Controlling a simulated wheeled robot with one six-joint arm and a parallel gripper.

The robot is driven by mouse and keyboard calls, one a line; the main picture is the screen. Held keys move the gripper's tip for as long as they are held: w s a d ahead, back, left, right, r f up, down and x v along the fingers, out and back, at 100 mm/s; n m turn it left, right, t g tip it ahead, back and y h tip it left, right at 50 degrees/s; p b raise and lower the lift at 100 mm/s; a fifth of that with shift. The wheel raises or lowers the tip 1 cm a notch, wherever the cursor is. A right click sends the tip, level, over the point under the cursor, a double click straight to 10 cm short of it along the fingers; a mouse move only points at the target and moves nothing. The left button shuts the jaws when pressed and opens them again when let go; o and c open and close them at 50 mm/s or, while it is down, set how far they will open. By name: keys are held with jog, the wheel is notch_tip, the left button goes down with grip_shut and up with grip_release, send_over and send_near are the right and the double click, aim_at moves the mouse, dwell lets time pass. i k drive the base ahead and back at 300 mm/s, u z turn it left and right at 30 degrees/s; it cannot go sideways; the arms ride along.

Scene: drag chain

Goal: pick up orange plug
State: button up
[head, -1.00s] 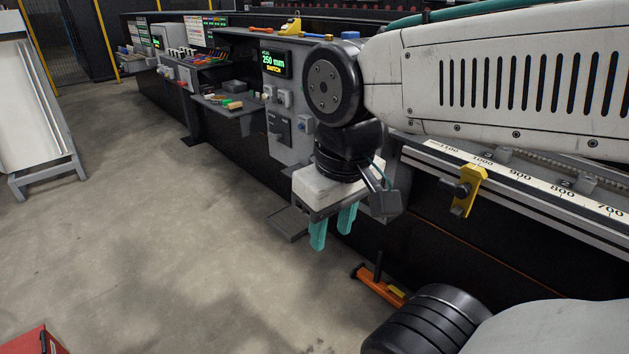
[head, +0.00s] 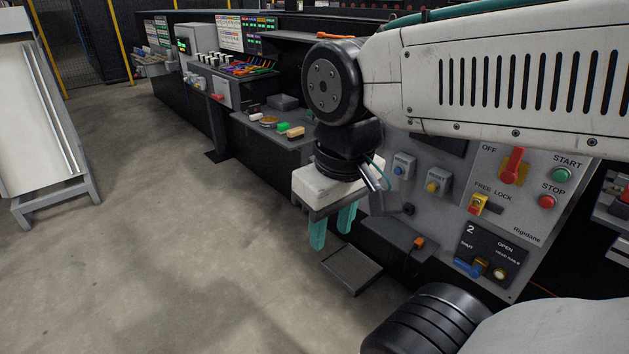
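A small orange plug (head: 418,243) sits at the right end of a small dark shelf (head: 395,236) below the control panel. A thin dark cable appears to hang down from it. My gripper (head: 332,236) points down with its two teal fingers apart and nothing between them. In the picture it is to the left of the orange plug and clear of it. My wrist and arm hide part of the panel behind.
The grey control panel (head: 440,208) carries buttons, a red switch (head: 512,163) and a blue-handled lever (head: 468,269). A dark plate (head: 352,269) lies low below the shelf. A bench with coloured parts (head: 282,127) stands further left. The floor on the left is open.

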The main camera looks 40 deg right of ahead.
aim_at(419, 242)
jog(key=i, duration=2.1)
jog(key=z, duration=0.55)
jog(key=k, duration=1.15)
jog(key=z, duration=0.75)
